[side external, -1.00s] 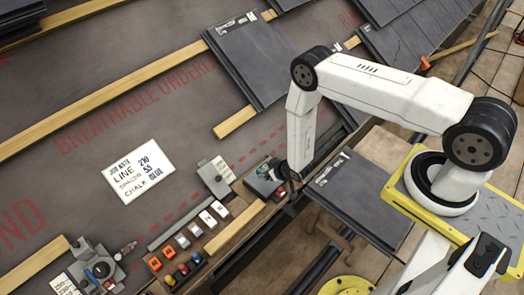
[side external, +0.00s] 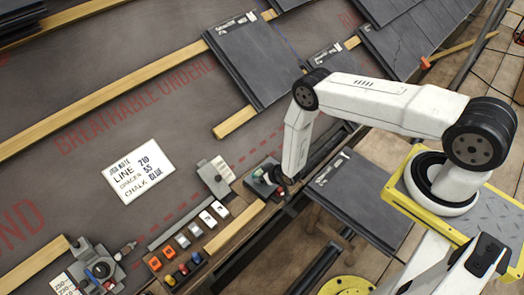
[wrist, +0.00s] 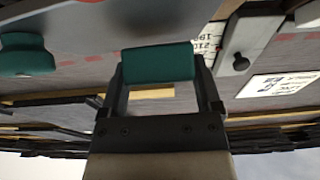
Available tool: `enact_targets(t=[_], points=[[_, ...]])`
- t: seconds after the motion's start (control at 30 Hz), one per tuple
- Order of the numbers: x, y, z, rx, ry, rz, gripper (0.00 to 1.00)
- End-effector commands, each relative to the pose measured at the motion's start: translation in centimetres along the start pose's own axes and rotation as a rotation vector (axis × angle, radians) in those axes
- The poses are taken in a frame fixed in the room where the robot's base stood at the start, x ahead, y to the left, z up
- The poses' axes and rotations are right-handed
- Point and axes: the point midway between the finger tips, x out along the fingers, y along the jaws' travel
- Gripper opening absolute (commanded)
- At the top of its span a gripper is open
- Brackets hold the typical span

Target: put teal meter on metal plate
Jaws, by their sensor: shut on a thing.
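In the wrist view a teal block, apparently the teal meter (wrist: 158,62), sits between the two fingers of my gripper (wrist: 163,75), which is shut on it. In the side view my gripper (side external: 281,180) hangs low beside a dark unit with green and red parts (side external: 262,176); its fingers and the held block are hard to make out there. A grey metal plate (side external: 214,176) with a dark knob lies left of the gripper, and I cannot tell if it is the task's metal plate. It seems to show in the wrist view also (wrist: 238,62).
Another teal rounded piece (wrist: 26,58) is at the wrist view's left. A tray of orange, white and coloured small parts (side external: 183,250) lies front left. A white note card (side external: 138,172) lies on the underlay. A slate (side external: 365,205) lies right of the gripper.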

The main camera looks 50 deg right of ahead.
Motion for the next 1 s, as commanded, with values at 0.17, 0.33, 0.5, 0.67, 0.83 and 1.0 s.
enact_targets(t=[0.17, 0.33, 0.5, 0.67, 0.83, 1.0], points=[[0.76, 0.01, 0.78, 0.0, 0.001, 0.0, 0.08], [0.85, 0.01, 0.81, 0.0, 0.001, 0.0, 0.08], [0.87, 0.01, 0.85, 0.0, 0.001, 0.0, 0.08], [1.0, 0.01, 1.02, 0.0, 0.0, 0.0, 0.98], [0.99, 0.01, 1.01, 0.0, 0.0, 0.0, 1.0], [0.93, 0.01, 0.93, 0.0, 0.0, 0.0, 1.0]])
